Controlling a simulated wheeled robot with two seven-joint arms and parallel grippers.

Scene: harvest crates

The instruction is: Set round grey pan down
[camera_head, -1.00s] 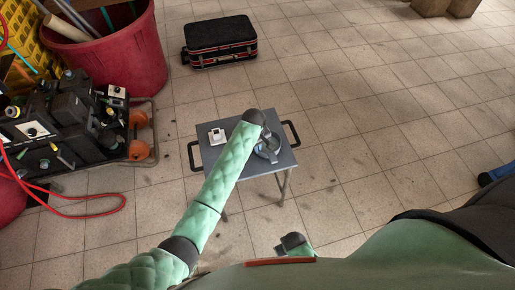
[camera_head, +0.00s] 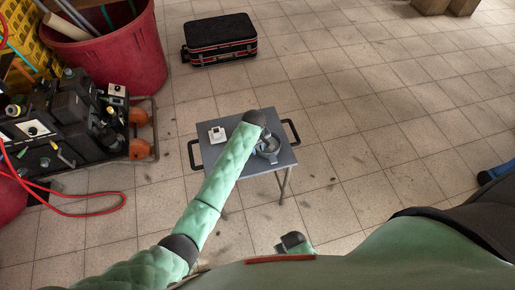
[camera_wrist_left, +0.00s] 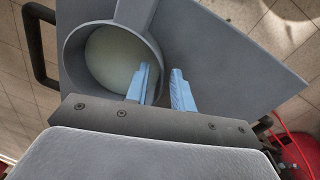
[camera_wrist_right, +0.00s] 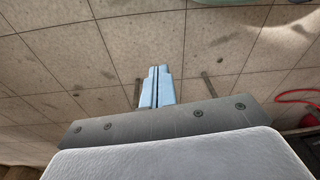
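The round grey pan (camera_wrist_left: 73,58) has a pale inside and a straight handle. It appears to rest on the small grey table (camera_head: 213,156), near the table's right side in the head view, where the pan (camera_head: 276,154) is partly hidden by my left arm. My left gripper (camera_wrist_left: 160,78) is over its rim, with one blue finger inside the wall and the other outside. A gap shows between the outer finger and the wall, so the fingers look open. My right gripper (camera_wrist_right: 157,75) has its fingers together, empty, above the floor.
A small white object (camera_head: 217,134) stands on the table's left part. The table has black side handles (camera_head: 291,131). A black case (camera_head: 220,40), a red bin (camera_head: 130,55) and a cart of dark equipment (camera_head: 70,125) stand beyond and left.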

